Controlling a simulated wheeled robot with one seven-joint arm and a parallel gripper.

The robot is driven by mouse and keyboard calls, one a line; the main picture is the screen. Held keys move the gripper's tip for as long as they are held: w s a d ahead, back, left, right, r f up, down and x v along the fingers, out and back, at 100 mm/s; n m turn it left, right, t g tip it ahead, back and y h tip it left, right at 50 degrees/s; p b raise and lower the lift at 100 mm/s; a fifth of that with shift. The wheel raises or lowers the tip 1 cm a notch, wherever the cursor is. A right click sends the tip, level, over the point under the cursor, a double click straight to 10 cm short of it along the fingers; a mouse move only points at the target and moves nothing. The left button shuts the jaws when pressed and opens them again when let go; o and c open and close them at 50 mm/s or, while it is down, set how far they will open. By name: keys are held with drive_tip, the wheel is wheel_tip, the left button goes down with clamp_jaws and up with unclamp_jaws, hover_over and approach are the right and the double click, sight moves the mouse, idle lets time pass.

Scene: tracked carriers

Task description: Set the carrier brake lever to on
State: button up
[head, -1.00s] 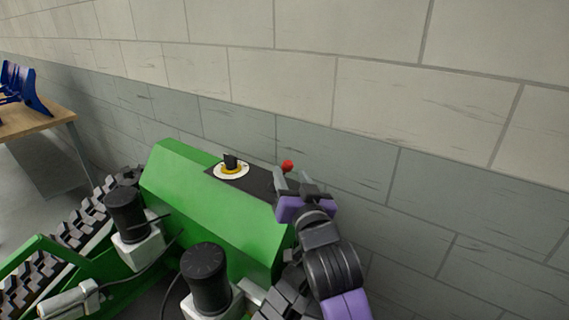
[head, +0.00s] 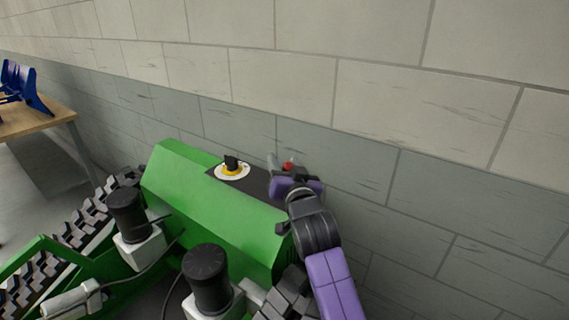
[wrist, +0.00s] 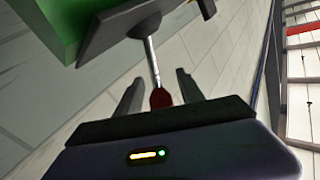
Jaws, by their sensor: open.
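The brake lever shows in the wrist view as a thin metal rod (wrist: 152,62) with a red knob (wrist: 160,98) at its end. It rises from a dark plate (wrist: 118,24) on the green carrier (head: 215,205). In the head view the red knob (head: 288,166) shows between the fingers, and the rod is hidden there. My gripper (head: 283,164) is open; it also shows in the wrist view (wrist: 158,90), with one finger on each side of the knob. I see gaps between the knob and both fingers.
A black rotary switch (head: 232,163) on a yellow and white disc sits left of the lever on the same panel. Black cylinders (head: 206,280) stand in front of the green housing. A block wall (head: 340,140) rises close behind. A wooden table (head: 35,122) is at far left.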

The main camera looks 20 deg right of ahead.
clamp_jaws()
idle(1.3)
